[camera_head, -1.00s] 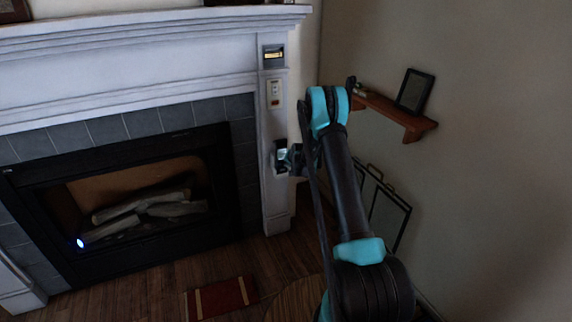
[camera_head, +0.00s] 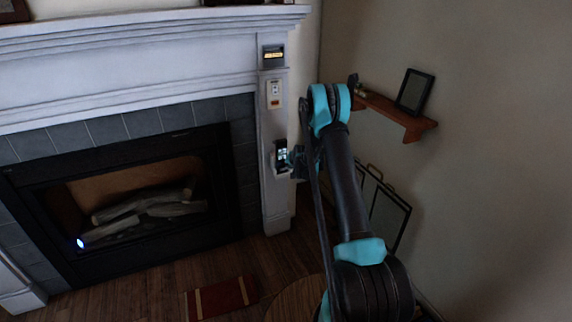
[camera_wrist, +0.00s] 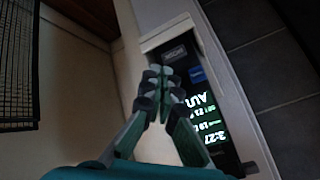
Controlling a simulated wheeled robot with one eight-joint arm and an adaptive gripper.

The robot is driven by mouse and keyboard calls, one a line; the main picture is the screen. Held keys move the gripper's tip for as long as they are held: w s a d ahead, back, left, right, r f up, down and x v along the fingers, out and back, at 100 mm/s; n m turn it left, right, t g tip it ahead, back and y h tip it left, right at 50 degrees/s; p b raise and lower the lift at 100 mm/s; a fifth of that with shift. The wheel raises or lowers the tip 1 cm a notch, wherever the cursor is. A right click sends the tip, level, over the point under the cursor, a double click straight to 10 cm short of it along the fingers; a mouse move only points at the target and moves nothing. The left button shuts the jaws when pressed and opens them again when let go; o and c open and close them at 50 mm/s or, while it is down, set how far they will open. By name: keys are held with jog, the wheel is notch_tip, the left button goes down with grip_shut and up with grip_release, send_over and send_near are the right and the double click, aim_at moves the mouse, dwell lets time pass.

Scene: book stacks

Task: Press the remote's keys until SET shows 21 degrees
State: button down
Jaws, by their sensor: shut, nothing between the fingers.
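The remote (camera_head: 282,153) is a dark handset with a lit screen, upright in a holder on the white fireplace pilaster. In the wrist view the remote (camera_wrist: 205,100) appears turned, with a dark key at its top end, a blue key and a bright screen. The screen shows "3:27", part of "AU…" and smaller green-white lines; the SET number is too small to read surely. My gripper (camera_wrist: 164,78) is shut and empty, its fingertips over or just in front of the remote's key end. They hide part of the remote; contact cannot be told.
A wooden shelf (camera_head: 399,116) with a picture frame (camera_head: 415,91) is on the right wall. A fire screen (camera_head: 385,212) stands below it. The fireplace (camera_head: 120,205) is at left.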

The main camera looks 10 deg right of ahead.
jog(key=s, duration=0.1)
jog(key=s+d, duration=0.1)
jog(key=s, duration=0.2)
jog(key=shift+s+d, duration=0.25)
jog(key=shift+r, duration=0.1)
dwell(0.5)
